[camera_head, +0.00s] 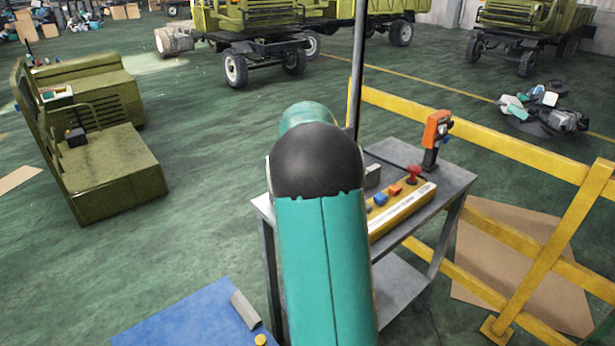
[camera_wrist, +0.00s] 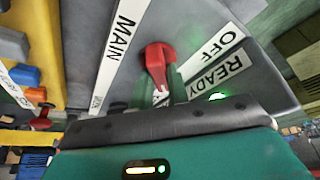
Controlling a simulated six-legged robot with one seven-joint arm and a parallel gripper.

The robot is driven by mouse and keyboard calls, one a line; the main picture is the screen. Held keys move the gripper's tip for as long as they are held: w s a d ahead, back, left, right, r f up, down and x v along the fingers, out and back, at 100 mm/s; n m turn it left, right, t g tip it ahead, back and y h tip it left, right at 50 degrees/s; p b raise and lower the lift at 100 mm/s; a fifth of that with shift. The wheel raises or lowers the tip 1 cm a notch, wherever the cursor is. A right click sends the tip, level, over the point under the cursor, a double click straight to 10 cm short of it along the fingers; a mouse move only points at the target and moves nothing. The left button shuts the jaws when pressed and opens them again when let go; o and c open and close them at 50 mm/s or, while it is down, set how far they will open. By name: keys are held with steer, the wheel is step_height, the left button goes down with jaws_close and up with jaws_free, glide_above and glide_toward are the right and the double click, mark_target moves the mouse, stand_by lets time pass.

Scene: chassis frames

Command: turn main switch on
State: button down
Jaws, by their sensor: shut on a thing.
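The main switch (camera_wrist: 156,58) is a red handle on a grey panel (camera_wrist: 190,30) in the wrist view. A white label (camera_wrist: 122,35) reading MAIN is left of it, and OFF (camera_wrist: 212,50) and READY (camera_wrist: 216,76) labels are to its right. A green lamp (camera_wrist: 217,97) glows by READY. My gripper (camera_wrist: 161,99) is at the lower end of the red handle and shut on it; the dark edge of my wrist hides most of the fingers. In the head view my teal arm covers the gripper and the switch.
A yellow control box (camera_head: 405,212) with blue and orange buttons and a red knob sits on a grey metal table (camera_head: 455,178). An orange device (camera_head: 436,130) stands at the table's back. Yellow railing (camera_head: 500,145) runs behind and right.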

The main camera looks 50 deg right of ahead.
steer(key=c, duration=1.4)
jaws_free()
steer(key=shift+o, duration=0.2)
steer(key=v, duration=1.4)
steer(key=shift+a, duration=0.15)
